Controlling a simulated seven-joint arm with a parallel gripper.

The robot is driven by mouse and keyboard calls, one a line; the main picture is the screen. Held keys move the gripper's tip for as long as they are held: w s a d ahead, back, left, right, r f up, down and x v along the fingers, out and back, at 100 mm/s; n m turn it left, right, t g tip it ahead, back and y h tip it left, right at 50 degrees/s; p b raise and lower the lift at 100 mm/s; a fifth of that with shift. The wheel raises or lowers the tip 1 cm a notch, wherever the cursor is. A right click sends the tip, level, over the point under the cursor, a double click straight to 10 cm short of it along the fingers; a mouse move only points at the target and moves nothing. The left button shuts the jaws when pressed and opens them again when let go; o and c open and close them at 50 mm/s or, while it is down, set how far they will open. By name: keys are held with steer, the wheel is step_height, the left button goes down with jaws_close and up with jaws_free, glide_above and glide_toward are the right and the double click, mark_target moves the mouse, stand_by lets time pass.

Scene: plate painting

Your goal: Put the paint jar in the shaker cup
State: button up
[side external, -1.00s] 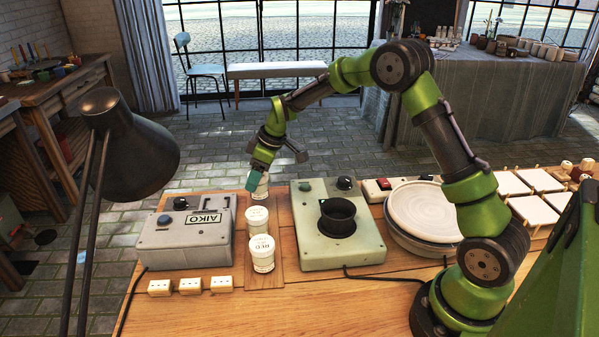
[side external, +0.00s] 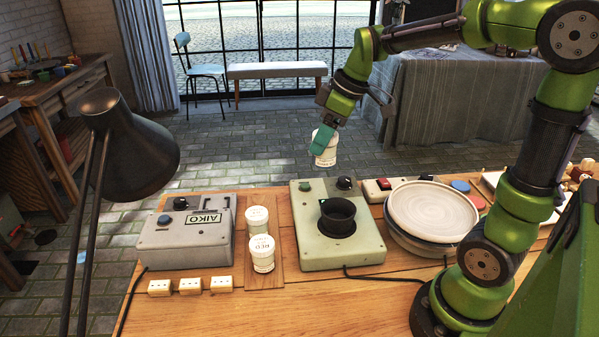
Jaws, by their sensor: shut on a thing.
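My gripper (side external: 322,138) is shut on a white paint jar (side external: 325,149) with a white lid. It holds the jar in the air above the far edge of the pale green shaker machine (side external: 312,241). The jar looks slightly tilted. The black shaker cup (side external: 338,219) stands open on top of that machine, nearer the camera and lower than the held jar. The jar and the cup are apart. The cup's inside looks dark, and its bottom cannot be seen. The held jar's label is too small to read.
Two more white jars (side external: 257,219) (side external: 262,253) stand on a wooden board (side external: 265,281) left of the shaker. A grey AIKO box (side external: 185,242) is further left. Stacked plates (side external: 432,211) stand to the right. A black lamp (side external: 125,145) is in the left foreground.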

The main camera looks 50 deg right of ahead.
glide_above(338, 216)
steer(key=a, duration=0.2)
step_height(338, 216, down, 2)
steer(key=f, duration=0.6)
steer(key=shift+s+d+f, duration=0.1)
steer(key=shift+s, duration=0.2)
steer(key=shift+w+f, duration=0.1)
steer(key=shift+f, duration=2.25)
